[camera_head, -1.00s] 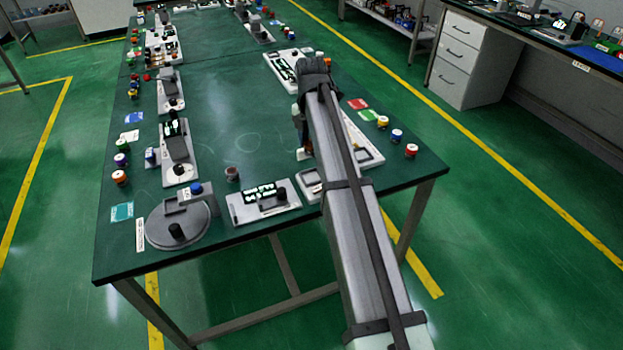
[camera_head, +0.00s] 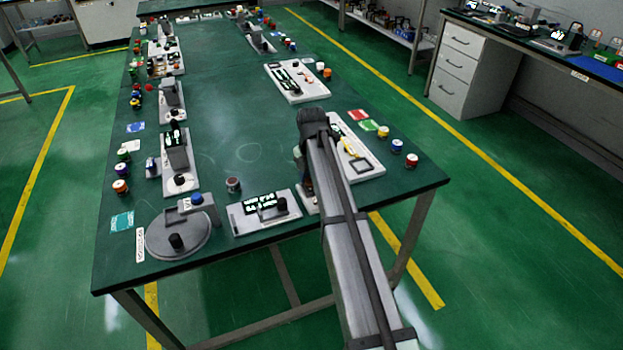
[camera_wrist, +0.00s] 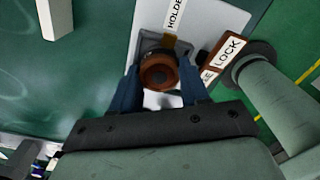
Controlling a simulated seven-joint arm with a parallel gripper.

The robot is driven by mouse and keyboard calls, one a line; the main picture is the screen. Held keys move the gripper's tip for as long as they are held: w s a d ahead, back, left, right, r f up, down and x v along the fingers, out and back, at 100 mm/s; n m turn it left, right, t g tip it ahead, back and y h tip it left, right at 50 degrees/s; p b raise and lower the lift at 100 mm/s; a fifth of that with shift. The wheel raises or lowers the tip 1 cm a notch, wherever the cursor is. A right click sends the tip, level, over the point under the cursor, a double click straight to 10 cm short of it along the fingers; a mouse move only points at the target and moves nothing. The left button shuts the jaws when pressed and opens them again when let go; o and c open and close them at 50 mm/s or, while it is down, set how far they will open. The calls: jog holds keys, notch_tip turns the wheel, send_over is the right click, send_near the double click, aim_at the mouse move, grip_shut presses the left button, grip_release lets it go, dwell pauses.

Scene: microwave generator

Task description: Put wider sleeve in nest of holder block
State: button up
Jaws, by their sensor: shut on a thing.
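In the wrist view, my gripper (camera_wrist: 158,90) has its two blue fingers closed around a brown, ring-like sleeve (camera_wrist: 158,66) with a dark bore. The sleeve appears upright, over or at the grey nest (camera_wrist: 146,42) of the pale holder block (camera_wrist: 208,28). I cannot tell whether it is seated or held just above. In the head view, my gripper is mostly hidden behind my arm near the table's front edge, and only a sliver of the block (camera_head: 308,203) shows.
A brown lever labelled LOCK (camera_wrist: 226,55) and a round grey post (camera_wrist: 256,62) stand right of the nest. In the head view, a panel with a dark knob (camera_head: 265,212) is left of my arm, beside a small dark cup (camera_head: 233,185). The table's middle (camera_head: 240,120) is clear.

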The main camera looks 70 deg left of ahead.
jog(key=shift+d+f, duration=0.1)
jog(key=shift+f, duration=0.3)
jog(key=shift+d+f, duration=0.1)
jog(key=shift+f, duration=0.2)
jog(key=o, duration=0.9)
jog(key=shift+r, duration=0.1)
notch_tip(320, 180, up, 13)
jog(key=shift+a+r, duration=0.15)
jog(key=shift+a, duration=0.05)
